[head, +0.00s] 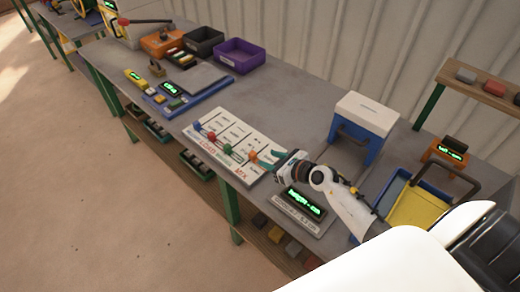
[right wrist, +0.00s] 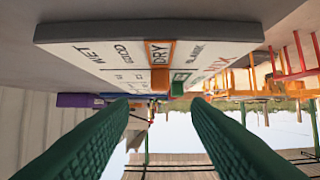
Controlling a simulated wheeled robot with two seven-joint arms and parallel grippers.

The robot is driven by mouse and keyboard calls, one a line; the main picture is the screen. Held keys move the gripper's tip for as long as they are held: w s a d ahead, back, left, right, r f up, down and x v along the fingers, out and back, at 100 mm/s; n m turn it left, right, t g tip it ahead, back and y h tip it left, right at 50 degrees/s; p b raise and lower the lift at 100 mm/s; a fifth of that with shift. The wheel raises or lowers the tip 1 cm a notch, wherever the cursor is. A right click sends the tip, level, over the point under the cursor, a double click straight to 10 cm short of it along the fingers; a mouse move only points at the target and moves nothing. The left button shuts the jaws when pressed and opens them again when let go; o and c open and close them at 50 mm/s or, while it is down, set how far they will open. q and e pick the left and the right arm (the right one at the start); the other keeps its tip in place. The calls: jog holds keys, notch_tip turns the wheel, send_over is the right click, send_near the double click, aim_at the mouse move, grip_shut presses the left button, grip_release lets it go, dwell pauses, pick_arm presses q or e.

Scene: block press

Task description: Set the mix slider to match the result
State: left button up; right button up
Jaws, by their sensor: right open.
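The slider board (head: 238,128) is a white panel on the bench with columns of words and coloured knobs along its near part. The mix slider's orange knob (head: 252,156) is at the board's right, near the red MIX lettering. My right gripper (head: 280,163) is just right of this knob, apart from the board's middle. In the right wrist view the board shows upside down, with an orange frame (right wrist: 161,52) around the word DRY. The green fingers of my right gripper (right wrist: 159,105) are spread, with nothing held between them. My left gripper is out of view.
A display box (head: 305,208) with green text, too small to read, sits below my right arm. A blue-and-white press (head: 366,115) stands behind. A yellow tray (head: 413,207) is at right. Purple (head: 242,50) and dark bins stand at the back left.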

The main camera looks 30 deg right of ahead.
jog(key=shift+p+v, duration=0.3)
jog(key=shift+v, duration=1.2)
